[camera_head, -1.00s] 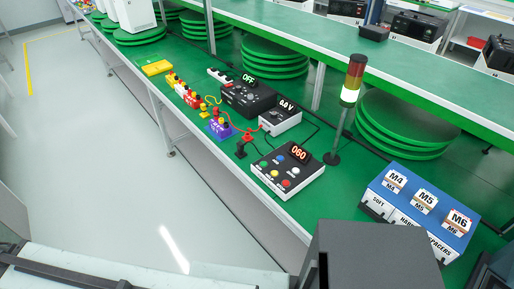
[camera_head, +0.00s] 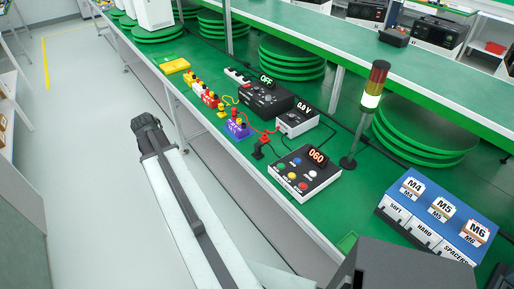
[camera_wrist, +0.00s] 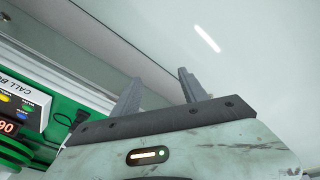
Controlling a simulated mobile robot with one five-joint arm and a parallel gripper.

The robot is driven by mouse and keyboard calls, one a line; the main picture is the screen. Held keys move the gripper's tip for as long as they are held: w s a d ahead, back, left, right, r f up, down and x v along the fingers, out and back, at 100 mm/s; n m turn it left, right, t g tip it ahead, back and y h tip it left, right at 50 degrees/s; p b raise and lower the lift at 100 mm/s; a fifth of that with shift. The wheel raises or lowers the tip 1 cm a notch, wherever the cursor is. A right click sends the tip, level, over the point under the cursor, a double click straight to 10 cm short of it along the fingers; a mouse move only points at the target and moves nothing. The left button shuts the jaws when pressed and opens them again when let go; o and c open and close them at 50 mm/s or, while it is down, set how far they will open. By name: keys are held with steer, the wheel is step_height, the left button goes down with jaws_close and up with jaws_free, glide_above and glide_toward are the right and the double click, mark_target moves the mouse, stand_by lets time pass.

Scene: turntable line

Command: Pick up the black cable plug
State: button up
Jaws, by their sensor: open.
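The black cable plug (camera_head: 258,152) appears to be the small dark piece on the green bench near the front edge, left of the button box, in the head view. A small dark piece (camera_wrist: 80,118) at the bench edge in the wrist view may be the same plug. My gripper (camera_wrist: 157,80) is open and empty, its two fingers apart over the aisle floor. In the head view my arm reaches out in front of the bench, and its dark end is left of and apart from the plug; the fingers are not clear there.
The button box (camera_head: 304,173) reading 060 sits right of the plug. A purple block (camera_head: 238,128), a meter (camera_head: 297,121) and a black power supply (camera_head: 264,99) stand behind. A signal tower (camera_head: 371,98) rises at right. The aisle floor (camera_head: 90,150) is clear.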

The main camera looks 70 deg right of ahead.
steer(key=s+d+r+m+g, duration=0.1)
steer(key=s+d+m, duration=0.5)
steer(key=s+d, duration=0.85)
steer(key=m+g+h, duration=0.1)
steer(key=m, duration=0.4)
glide_toward(258, 144)
step_height(258, 144, down, 2)
steer(key=b+x, duration=0.1)
steer(key=x, duration=0.2)
steer(key=shift+s+d+b, duration=0.1)
steer(key=shift+d+b, duration=0.05)
steer(key=shift+b, duration=0.2)
steer(key=b+x, duration=0.5)
steer(key=shift+d+f, duration=0.2)
steer(key=shift+f, duration=0.15)
steer(key=shift+r, duration=0.2)
jaws_close()
